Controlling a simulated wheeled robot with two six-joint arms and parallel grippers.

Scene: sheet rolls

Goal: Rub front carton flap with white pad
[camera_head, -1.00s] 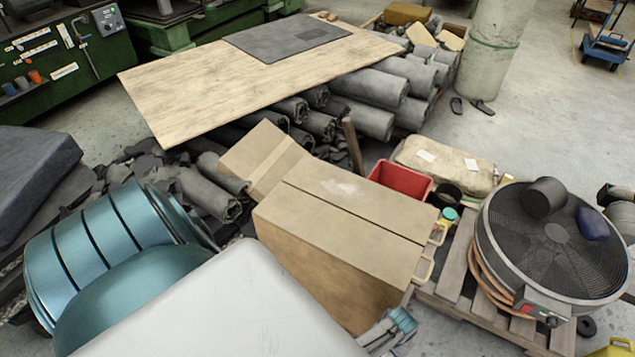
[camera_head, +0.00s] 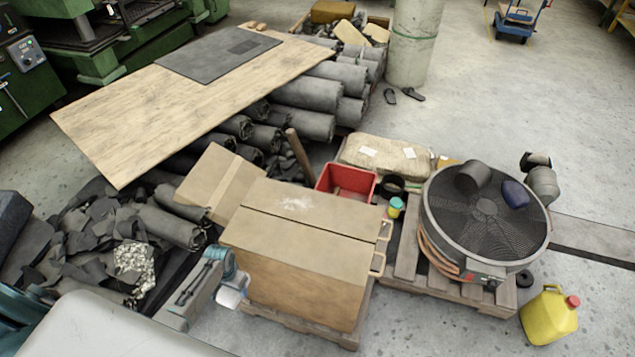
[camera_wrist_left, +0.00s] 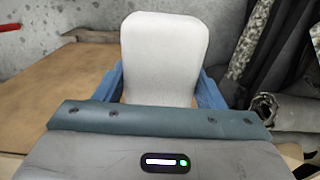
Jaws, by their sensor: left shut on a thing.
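The brown carton (camera_head: 300,290) stands on a pallet in the middle of the head view. Its front top flap (camera_head: 290,240) lies flat, and the back flap (camera_head: 320,205) behind it bears a whitish smear. A side flap (camera_head: 222,182) sticks out at the left. My left gripper (camera_head: 228,276) is shut on a white pad (camera_head: 230,298), beside the carton's left front edge and below the flap's level. In the left wrist view the pad (camera_wrist_left: 165,55) stands between the blue fingers. I cannot tell whether the pad touches the carton. My right gripper is not in view.
A red bin (camera_head: 346,181) stands behind the carton. A large fan (camera_head: 485,210) on a pallet and a yellow jug (camera_head: 549,315) are at the right. Dark scraps and rolls (camera_head: 165,225) lie at the left. The floor at the far right is mostly clear.

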